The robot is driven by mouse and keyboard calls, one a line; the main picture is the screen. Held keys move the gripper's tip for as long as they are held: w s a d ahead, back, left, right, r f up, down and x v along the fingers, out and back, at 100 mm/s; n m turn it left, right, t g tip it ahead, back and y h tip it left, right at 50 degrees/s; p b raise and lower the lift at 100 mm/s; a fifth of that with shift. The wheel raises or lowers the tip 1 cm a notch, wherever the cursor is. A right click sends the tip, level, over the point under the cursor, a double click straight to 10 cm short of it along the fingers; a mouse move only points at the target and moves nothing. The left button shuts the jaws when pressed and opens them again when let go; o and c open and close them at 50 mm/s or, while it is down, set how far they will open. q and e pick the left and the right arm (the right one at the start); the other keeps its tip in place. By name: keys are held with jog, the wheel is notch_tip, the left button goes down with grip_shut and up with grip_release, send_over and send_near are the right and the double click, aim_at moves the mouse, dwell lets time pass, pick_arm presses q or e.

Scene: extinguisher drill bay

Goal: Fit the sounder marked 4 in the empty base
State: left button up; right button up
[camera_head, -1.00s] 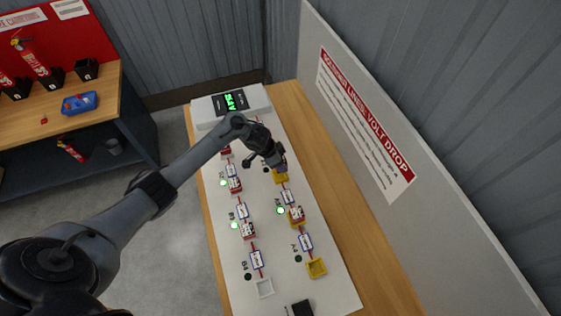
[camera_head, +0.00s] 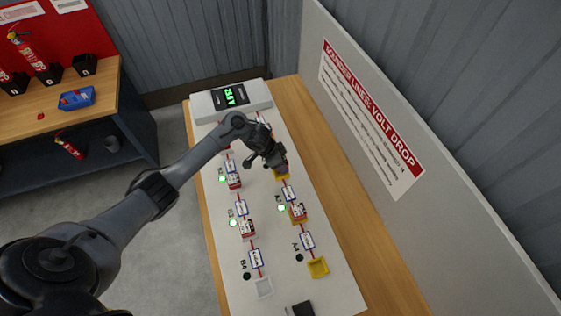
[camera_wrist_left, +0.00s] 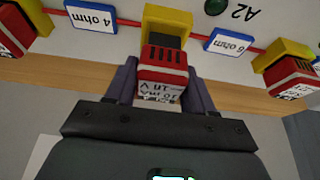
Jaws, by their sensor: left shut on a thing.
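My left gripper (camera_wrist_left: 160,95) is shut on a red-and-white sounder (camera_wrist_left: 163,62) at the yellow base (camera_wrist_left: 166,18) beside the A2 mark. The dark inside of this base shows, so the sounder seems partly or wholly clear of it. The print on its white label is upside down and I cannot read it. In the head view the gripper (camera_head: 272,160) hides most of this spot. A yellow base (camera_head: 317,268) at A4 is empty, and so is a white base (camera_head: 264,288) at B4. My right gripper is not in view.
Other red sounders (camera_head: 297,211) sit in bases along the white board (camera_head: 290,285), with green lamps lit by several. A voltage display (camera_head: 230,97) stands at its far end and a black block (camera_head: 300,309) near its front. A sign panel (camera_head: 372,120) rises to the right.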

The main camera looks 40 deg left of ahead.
pick_arm(q)
jog(key=shift+p, duration=0.35)
dwell(0.3)
jog(key=shift+s, duration=0.1)
dwell(0.4)
jog(key=shift+p, duration=0.4)
dwell(0.5)
jog(key=shift+p, duration=0.3)
dwell(0.7)
dwell(0.5)
jog(key=shift+f+b, duration=0.35)
jog(key=shift+f, duration=0.3)
jog(key=shift+f+b, duration=0.3)
jog(key=shift+f, duration=0.4)
dwell(0.3)
